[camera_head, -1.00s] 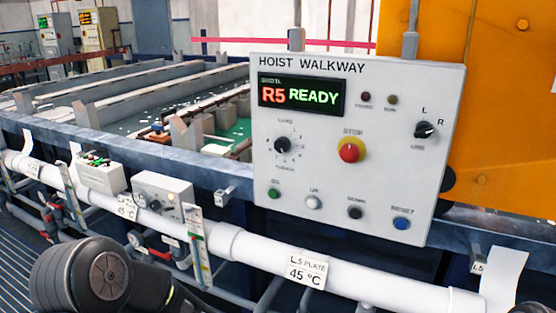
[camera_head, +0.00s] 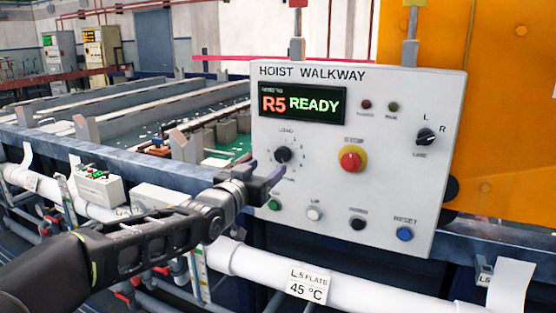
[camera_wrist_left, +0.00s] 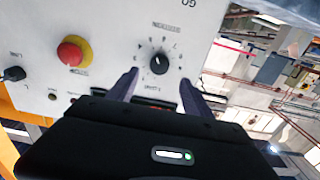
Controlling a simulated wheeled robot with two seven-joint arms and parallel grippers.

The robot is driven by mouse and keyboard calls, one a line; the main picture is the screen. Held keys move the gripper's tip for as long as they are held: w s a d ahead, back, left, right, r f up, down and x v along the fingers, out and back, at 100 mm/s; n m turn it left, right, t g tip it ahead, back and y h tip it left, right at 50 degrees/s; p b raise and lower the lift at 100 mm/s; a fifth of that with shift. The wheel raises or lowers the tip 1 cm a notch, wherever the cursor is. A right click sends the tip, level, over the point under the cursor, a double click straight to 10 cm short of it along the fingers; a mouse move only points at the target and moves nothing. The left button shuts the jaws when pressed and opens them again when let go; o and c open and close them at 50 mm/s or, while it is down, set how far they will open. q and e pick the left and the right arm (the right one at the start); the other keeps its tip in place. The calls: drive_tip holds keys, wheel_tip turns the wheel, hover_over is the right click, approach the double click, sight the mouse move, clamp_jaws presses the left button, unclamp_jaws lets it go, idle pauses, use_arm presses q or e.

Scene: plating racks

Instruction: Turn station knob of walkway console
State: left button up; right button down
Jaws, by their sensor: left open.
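The walkway console (camera_head: 320,225) is a pale grey panel headed HOIST WALKWAY, with a display (camera_head: 303,103) reading R5 READY. Its round black knob (camera_head: 283,155) with a numbered dial sits left of the red stop button; it also shows in the left wrist view (camera_wrist_left: 159,64). My left gripper (camera_head: 267,171) is open in front of the panel, just below and left of the knob. In the left wrist view its fingertips (camera_wrist_left: 160,77) frame the knob with space on both sides. Contact is not visible. My right gripper is not in view.
Green, white, black and blue (camera_head: 404,234) buttons line the bottom. A white pipe (camera_head: 350,295) runs below the console. An orange panel (camera_head: 510,120) stands behind right.

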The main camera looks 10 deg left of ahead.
sight(280, 157)
use_arm(q)
drive_tip(key=p+x, duration=0.2)
drive_tip(key=x, duration=0.5)
drive_tip(key=shift+w, duration=0.3)
drive_tip(key=shift+c, duration=0.2)
drive_tip(key=shift+f, duration=0.1)
clamp_jaws()
